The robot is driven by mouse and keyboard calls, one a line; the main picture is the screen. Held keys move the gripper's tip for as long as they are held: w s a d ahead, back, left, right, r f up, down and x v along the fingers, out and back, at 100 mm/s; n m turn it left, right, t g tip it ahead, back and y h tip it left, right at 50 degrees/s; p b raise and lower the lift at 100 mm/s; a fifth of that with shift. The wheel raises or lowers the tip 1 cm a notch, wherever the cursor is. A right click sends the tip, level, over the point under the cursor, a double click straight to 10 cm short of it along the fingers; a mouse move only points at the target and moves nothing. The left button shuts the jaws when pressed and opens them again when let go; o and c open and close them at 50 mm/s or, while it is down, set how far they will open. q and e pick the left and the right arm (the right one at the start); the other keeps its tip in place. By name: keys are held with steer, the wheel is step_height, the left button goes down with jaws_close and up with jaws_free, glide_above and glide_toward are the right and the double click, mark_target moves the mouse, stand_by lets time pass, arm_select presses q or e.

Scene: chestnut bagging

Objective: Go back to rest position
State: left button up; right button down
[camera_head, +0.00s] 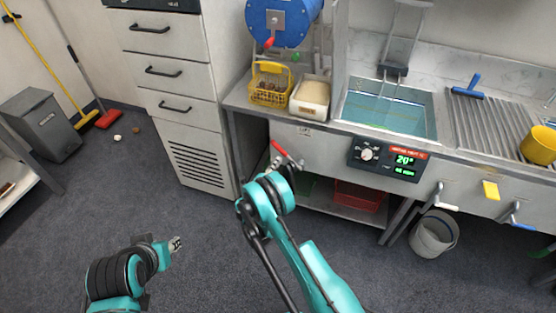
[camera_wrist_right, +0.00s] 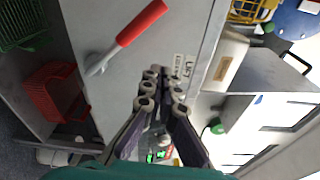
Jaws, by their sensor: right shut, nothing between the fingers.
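My right gripper (camera_head: 290,163) is in front of the steel counter, near a lever with a red handle (camera_head: 280,149). In the right wrist view its fingers (camera_wrist_right: 163,82) are together with nothing between them. The red-handled lever also shows there (camera_wrist_right: 141,23), to the left of the fingertips and apart from them. My left gripper (camera_head: 175,243) is low at the left, over the grey floor. Its fingers are too small to tell whether they are open.
The steel counter holds a yellow basket (camera_head: 268,92) with brown contents, a white tub (camera_head: 309,99) and a water-filled basin (camera_head: 390,112). A red crate (camera_head: 358,197) sits on the shelf below. A bucket (camera_head: 434,233) stands right. Floor near my left arm is clear.

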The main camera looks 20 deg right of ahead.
stand_by(0.3)
steer(key=a+r+n+t+y, duration=0.2)
steer(key=a+r+n+y, duration=0.3)
steer(key=r, duration=0.7)
steer(key=a+r+n+t+y, duration=0.15)
steer(key=r+n+y, duration=0.25)
steer(key=r+n, duration=0.5)
steer(key=a+r+n+t+y, duration=0.2)
steer(key=a+r+n+y, duration=0.15)
steer(key=r, duration=1.05)
steer(key=s+n+g+y, duration=0.35)
steer(key=s+n, duration=0.35)
steer(key=s, duration=0.5)
steer(key=s+d+f+n+g+h, duration=0.1)
steer(key=s+d+f+g, duration=0.1)
steer(key=s, duration=0.6)
steer(key=s+d+f+n+g+h, duration=0.1)
steer(key=s+d+f+g, duration=0.2)
steer(key=s+f, duration=0.3)
steer(key=s+d+f+n+g+h, duration=0.1)
steer(key=s+d+f+g+h, duration=0.1)
steer(key=s, duration=0.9)
step_height(320, 180, down, 2)
steer(key=shift+d+f+g, duration=0.2)
steer(key=shift+d+g, duration=0.4)
steer(key=shift+d, duration=0.3)
